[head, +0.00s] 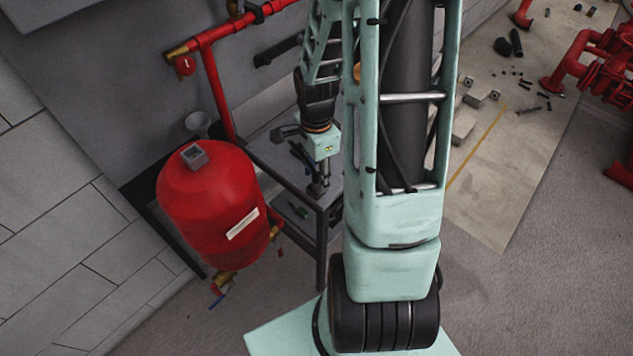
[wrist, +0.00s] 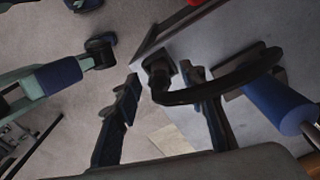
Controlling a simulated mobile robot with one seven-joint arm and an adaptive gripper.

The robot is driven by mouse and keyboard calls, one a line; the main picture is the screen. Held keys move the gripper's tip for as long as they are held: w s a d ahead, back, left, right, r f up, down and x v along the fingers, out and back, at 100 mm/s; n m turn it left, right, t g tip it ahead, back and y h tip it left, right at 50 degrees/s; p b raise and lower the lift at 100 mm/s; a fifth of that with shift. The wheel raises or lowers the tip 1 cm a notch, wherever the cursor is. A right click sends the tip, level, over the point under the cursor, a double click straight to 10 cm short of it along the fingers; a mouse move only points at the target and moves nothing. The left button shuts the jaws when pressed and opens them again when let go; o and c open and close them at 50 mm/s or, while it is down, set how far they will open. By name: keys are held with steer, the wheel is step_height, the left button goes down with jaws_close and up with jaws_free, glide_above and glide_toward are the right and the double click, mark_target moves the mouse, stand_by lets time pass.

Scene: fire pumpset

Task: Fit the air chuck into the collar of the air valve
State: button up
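A black piece with a thick curved handle or hose (wrist: 215,88), probably the air chuck, shows in the wrist view. In the head view my gripper (head: 319,185) points down over the dark bench, partly hidden by my arm. I cannot pick out the air valve or its collar with certainty in either view.
A red tank (head: 212,210) with a grey box on top stands left of the dark bench (head: 275,150). Red pipe (head: 215,90) runs up the wall behind. My arm hides the bench's right side. Loose parts and grey blocks (head: 465,125) lie on the pale mat at right.

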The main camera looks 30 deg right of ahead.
steer(key=shift+f, duration=0.9)
jaws_close()
steer(key=shift+r, duration=0.1)
